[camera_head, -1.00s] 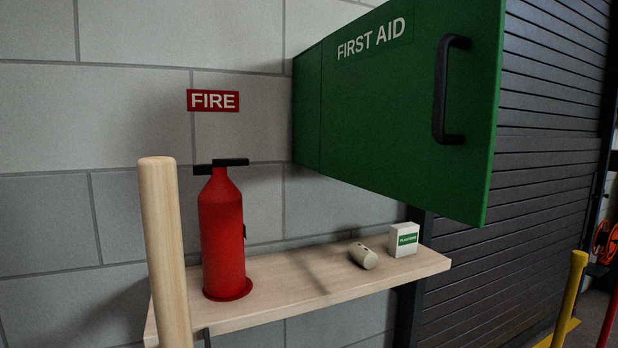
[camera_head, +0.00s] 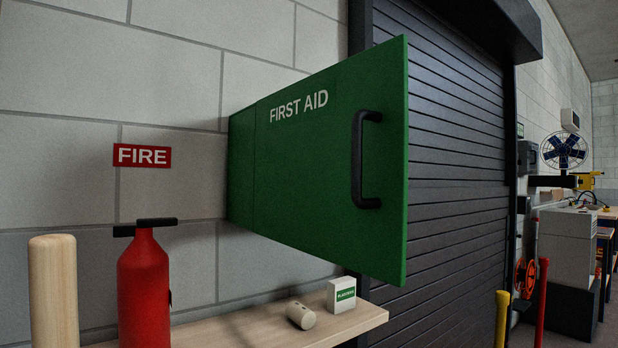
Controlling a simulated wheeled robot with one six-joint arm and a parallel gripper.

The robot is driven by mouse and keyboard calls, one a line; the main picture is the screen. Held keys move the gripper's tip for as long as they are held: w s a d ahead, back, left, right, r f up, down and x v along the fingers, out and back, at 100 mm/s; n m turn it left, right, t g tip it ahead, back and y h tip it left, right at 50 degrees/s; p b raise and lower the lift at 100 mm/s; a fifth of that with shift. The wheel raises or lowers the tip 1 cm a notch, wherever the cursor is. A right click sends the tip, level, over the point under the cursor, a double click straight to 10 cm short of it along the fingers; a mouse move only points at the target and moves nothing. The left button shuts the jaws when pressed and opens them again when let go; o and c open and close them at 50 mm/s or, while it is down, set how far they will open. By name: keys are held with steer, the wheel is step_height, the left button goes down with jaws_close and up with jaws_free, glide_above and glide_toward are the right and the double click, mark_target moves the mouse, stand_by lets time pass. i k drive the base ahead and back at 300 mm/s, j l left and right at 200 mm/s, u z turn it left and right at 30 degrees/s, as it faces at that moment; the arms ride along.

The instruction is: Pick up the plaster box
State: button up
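The plaster box (camera_head: 341,295) is a small white box with a green label. It stands upright near the right end of a pale wooden shelf (camera_head: 366,318), under the open side of the green first aid cabinet (camera_head: 320,180). A beige roll (camera_head: 301,315) lies on its side just left of the box, with a small gap between them. My gripper is not in view.
The cabinet, with a black handle (camera_head: 366,160), juts out above the box. A red fire extinguisher (camera_head: 144,290) and a round wooden post (camera_head: 53,290) stand at the left. Yellow (camera_head: 502,320) and red (camera_head: 541,305) posts stand at the lower right.

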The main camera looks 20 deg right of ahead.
mark_target(341, 292)
steer(key=l+z, duration=0.1)
steer(key=l, duration=1.2)
steer(key=i+l, duration=0.25)
steer(key=i, duration=0.2)
steer(key=i+l, duration=0.2)
steer(key=i, duration=0.25)
steer(key=l+z, duration=0.05)
